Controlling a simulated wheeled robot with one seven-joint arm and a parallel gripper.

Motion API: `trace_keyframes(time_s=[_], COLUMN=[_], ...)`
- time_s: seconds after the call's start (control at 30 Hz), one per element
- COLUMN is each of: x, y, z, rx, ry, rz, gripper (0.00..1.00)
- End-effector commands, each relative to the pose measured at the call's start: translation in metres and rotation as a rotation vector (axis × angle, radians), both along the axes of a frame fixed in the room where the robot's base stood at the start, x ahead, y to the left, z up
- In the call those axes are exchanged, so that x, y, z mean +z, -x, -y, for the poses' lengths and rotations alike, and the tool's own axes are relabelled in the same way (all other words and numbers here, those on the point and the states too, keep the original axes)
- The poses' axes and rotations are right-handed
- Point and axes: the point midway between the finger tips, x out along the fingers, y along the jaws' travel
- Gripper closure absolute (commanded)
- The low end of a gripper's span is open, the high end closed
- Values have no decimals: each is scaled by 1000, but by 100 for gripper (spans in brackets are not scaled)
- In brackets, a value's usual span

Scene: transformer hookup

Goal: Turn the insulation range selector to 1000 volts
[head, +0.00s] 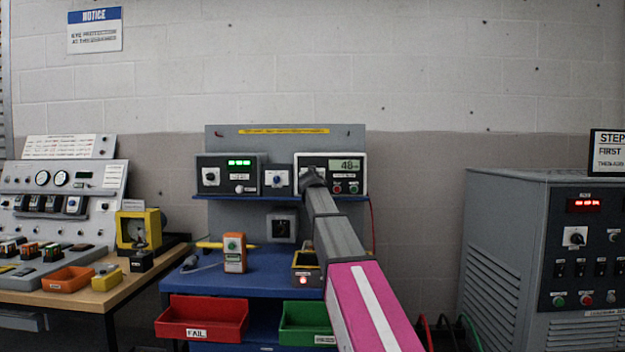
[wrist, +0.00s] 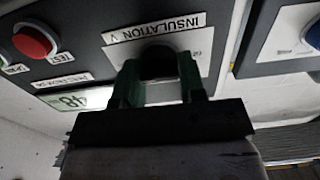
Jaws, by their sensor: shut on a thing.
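The insulation tester (head: 347,187) stands on the shelf of the blue bench, its display reading about 48 in the head view. In the wrist view its selector, a dark round knob (wrist: 158,62), sits on a white plate under the label "INSULATION V" (wrist: 155,28). My gripper (wrist: 159,80) has its two green-dark fingers on either side of the knob, shut on it. In the head view my gripper (head: 312,178) covers the selector. The knob's pointer and most range marks are hidden, so I cannot tell its setting.
A red TEST button (wrist: 35,40) is beside the selector. A small box with a blue knob (head: 277,180) and a green-display meter (head: 228,175) stand left of the tester. Below are an orange handheld device (head: 234,252), a red FAIL bin (head: 203,316) and a green bin (head: 305,324).

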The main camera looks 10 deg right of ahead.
Motion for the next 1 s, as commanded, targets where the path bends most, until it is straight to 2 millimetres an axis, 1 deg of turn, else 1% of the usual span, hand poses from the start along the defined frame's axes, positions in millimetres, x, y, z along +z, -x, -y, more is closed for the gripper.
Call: trace_keyframes(time_s=[0.1, 0.13, 0.17, 0.2, 0.5, 0.67, 0.77, 0.87, 1.0], x=[-1, -1, -1, 0, 0, -1, -1, -2, -2], y=[0, 0, 0, 0, 1, 9, 21, 37, 63], z=[0, 0, 0, 0, 0, -2, -4, -6, -11], rx=[0, 0, 0, 0, 0, 0, 1, 0, 0], ry=[-1, -1, -1, -1, 1, 1, 1, 1, 1], rz=[-1, -1, -1, -1, 0, 0, 0, 0, 0], gripper=[86, 59, 50, 38, 38, 38, 38, 38, 38])
